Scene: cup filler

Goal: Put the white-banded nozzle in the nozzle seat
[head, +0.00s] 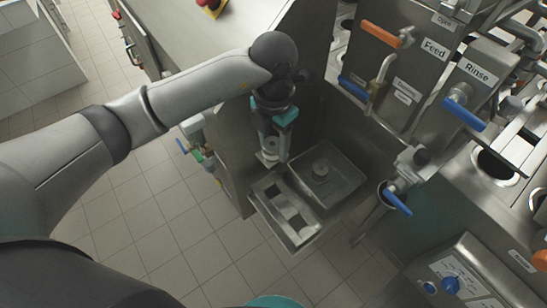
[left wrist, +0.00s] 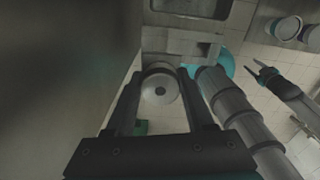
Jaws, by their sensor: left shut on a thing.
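My left gripper (head: 274,138) is shut on a pale grey-white round nozzle (head: 270,153), held above a metal rack. The steel rack (head: 262,189) has dark square openings and stands below and slightly right of the gripper. It also shows in the left wrist view (left wrist: 168,46). I cannot tell which part is the nozzle seat. My right gripper (left wrist: 262,72) looks open and empty in the left wrist view.
A steel basin (head: 345,178) with a round piece in it lies right of the rack. A steel cabinet wall (head: 225,160) stands close left of the gripper. Panels labelled Feed (head: 434,49) and Rinse (head: 478,70), with blue handles, are at the right. Tiled floor is open below.

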